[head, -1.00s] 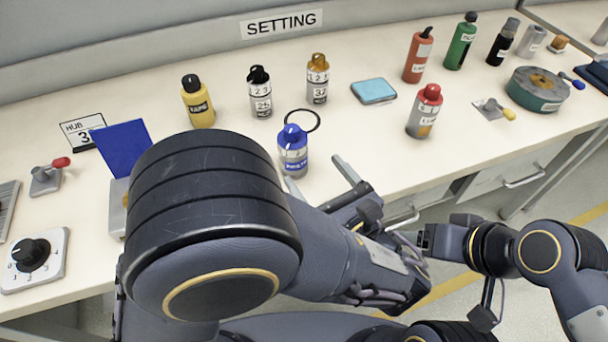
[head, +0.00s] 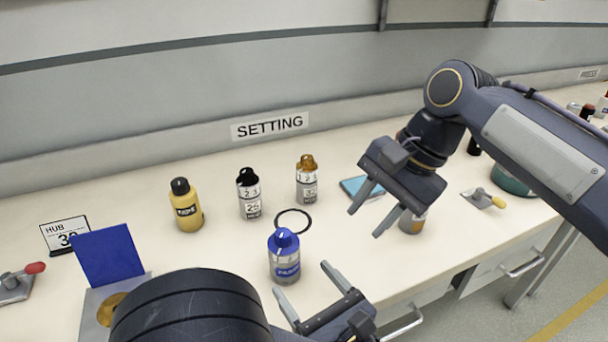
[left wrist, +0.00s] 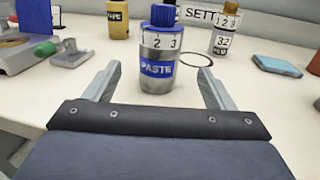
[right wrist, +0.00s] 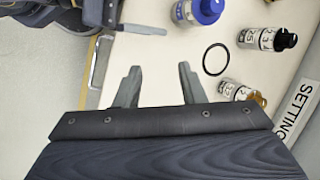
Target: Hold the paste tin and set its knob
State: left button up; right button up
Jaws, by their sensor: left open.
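The paste tin (head: 284,264), grey with a blue band and a blue knob (head: 285,238) on top, stands upright on the bench. In the left wrist view the tin (left wrist: 157,65) reads PASTE, and 2 and 3 show below its knob. My left gripper (head: 301,281) is open, its fingers pointing at the tin just in front of it; I cannot tell whether they touch it. My right gripper (head: 364,224) is open and empty above the bench, right of the tin. In the right wrist view the tin (right wrist: 187,12) is at the top edge, beyond the fingers (right wrist: 159,68).
Behind the tin are a black ring (head: 293,221), a black-topped tin (head: 249,196), an orange-topped tin (head: 307,183) and a yellow bottle (head: 186,208). A SETTING sign (head: 270,126) is on the wall. A HUB card (head: 65,234) stands left. My right arm partly hides another tin (head: 411,223).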

aim_at(292, 266)
pick_arm(q)
jog(key=shift+w+a, duration=0.1)
jog(key=x, duration=0.7)
jog(key=shift+w+a, duration=0.15)
jog(key=shift+w, duration=0.1)
pick_arm(e)
jog(key=w+a+r+m+g+h, duration=0.1)
jog(key=w+a+r+m+g, duration=0.1)
jog(key=a, duration=0.8)
jog(key=w+r+m, duration=0.1)
jog(key=w+m, duration=0.1)
jog(key=w, duration=0.1)
jog(key=shift+r+g, duration=0.3)
